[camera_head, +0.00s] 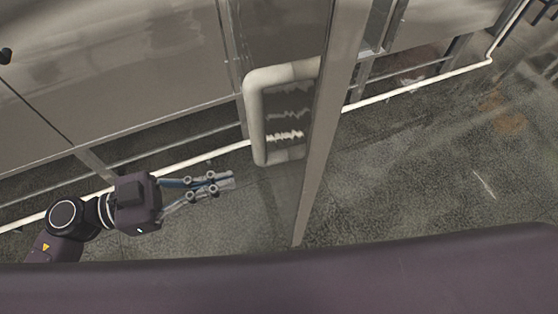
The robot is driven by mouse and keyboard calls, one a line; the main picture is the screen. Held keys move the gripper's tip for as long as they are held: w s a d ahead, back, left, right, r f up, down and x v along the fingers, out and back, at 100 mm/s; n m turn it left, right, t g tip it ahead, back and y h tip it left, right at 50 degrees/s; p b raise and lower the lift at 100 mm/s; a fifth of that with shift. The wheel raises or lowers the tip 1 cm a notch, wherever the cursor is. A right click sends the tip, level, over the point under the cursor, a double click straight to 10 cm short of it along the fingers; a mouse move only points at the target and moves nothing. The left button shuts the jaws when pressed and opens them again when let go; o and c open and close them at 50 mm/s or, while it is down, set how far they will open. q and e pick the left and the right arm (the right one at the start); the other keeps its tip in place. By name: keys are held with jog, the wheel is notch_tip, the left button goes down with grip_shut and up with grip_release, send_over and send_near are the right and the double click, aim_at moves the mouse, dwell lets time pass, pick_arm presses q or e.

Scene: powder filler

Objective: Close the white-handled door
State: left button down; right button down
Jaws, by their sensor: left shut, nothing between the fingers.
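The door (334,120) stands open and juts toward me, seen nearly edge-on with a grey metal frame and a see-through pane. Its white handle (255,118) is a thick C-shaped bar on the door's left face. My left gripper (230,181) is shut and empty. It points right, below and to the left of the handle, and appears apart from the handle and the door. My right gripper is not in view.
Grey metal cabinet panels (110,65) fill the upper left, with a white pipe (415,85) running low along the machine's base. The dark speckled floor (430,160) is clear to the right of the door.

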aim_at(295, 162)
pick_arm(q)
jog(key=p+x, duration=0.3)
jog(key=x, duration=0.6)
jog(key=shift+w+d+r, duration=0.15)
jog(key=shift+d, duration=0.8)
